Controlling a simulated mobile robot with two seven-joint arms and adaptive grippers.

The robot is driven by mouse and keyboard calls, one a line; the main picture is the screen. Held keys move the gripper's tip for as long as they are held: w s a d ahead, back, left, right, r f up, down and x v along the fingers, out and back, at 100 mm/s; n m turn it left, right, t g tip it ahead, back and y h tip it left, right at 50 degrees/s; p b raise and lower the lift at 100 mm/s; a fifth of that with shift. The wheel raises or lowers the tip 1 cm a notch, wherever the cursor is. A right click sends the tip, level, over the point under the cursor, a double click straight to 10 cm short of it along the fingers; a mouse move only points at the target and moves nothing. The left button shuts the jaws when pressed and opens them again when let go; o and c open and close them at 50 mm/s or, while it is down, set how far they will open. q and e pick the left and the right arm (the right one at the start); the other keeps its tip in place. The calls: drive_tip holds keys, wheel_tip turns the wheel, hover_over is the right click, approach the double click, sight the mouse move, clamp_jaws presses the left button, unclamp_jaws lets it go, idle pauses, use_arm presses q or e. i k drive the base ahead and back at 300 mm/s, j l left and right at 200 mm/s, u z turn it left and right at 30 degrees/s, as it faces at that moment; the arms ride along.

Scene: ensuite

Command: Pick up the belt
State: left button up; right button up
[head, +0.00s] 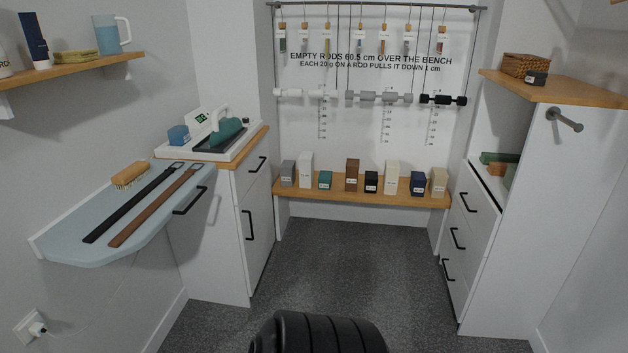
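Two belts lie straight, side by side, on the pale blue fold-out board (75,247) at the left wall. One is a black belt (130,205). The other is a brown belt (152,208), on the side nearer the room. Each has a buckle at its far end, close to the cabinet. They lie apart from each other, and nothing covers them. Neither of my grippers shows in the head view.
A wooden brush (129,175) lies behind the black belt. A cabinet (216,220) with a scale and tray on top adjoins the board's far end. A bench (335,196) with several small boxes is at the back. A drawer unit stands right. The middle floor is clear.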

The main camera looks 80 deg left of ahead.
sight(139, 221)
drive_tip(key=u, duration=3.7)
drive_tip(key=i+l, duration=0.7)
drive_tip(key=i, duration=0.2)
drive_tip(key=j+u, duration=0.05)
